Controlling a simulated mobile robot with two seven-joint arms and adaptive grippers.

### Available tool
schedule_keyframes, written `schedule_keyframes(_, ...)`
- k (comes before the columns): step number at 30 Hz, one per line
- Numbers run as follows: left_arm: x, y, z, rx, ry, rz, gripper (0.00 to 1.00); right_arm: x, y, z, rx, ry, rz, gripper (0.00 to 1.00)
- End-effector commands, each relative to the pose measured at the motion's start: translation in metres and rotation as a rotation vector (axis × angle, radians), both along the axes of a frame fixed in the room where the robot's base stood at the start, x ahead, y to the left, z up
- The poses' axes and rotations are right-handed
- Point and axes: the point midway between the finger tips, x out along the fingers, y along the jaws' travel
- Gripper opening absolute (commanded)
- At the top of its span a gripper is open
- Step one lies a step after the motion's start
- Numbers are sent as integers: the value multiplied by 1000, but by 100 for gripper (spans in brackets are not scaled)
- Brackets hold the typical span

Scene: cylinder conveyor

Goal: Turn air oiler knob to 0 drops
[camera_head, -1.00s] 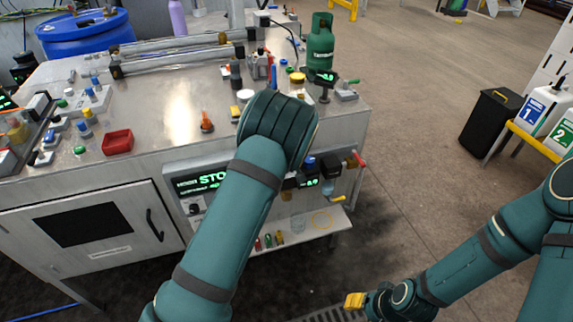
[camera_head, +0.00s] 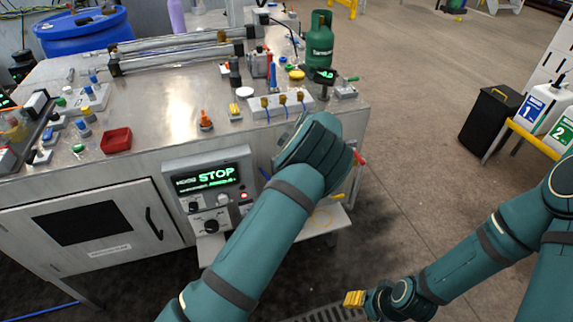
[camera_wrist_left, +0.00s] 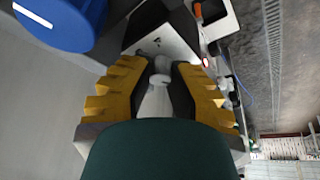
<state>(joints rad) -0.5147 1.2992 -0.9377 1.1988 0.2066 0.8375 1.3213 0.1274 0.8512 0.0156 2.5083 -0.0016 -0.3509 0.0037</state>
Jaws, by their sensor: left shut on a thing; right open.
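My left gripper (camera_wrist_left: 160,70) shows in the left wrist view with its yellow ribbed fingers on either side of a small pale grey knob (camera_wrist_left: 159,84), and it is shut on it. The knob is partly hidden by the wrist; I cannot read any drop marks. In the head view my left arm covers the left gripper and the air units on the front right of the bench. My right gripper (camera_head: 355,299) is open and empty, low at the bottom centre, well away from the bench.
A red valve handle (camera_head: 360,158) sticks out right of my left arm. A blue round part (camera_wrist_left: 60,22) is close by in the wrist view. The floor at right is clear, up to a black bin (camera_head: 488,122).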

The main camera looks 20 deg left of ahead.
Motion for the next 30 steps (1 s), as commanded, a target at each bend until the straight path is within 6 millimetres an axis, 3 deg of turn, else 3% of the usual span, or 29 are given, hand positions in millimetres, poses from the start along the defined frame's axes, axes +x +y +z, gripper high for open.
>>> schedule_keyframes(21, 0, 3, 0, 3, 0, 74, 0, 1, 0, -2, 0, -1, 0, 47)
schedule_keyframes(22, 0, 3, 0, 3, 0, 74, 30, 1, 0, -2, 0, -1, 0, 47)
schedule_keyframes(23, 0, 3, 0, 3, 0, 74, 36, 1, 0, -2, 0, -1, 0, 47)
schedule_keyframes(30, 0, 1, 0, 1, 1, 73, 36, 1, 0, -2, 0, -1, 0, 47)
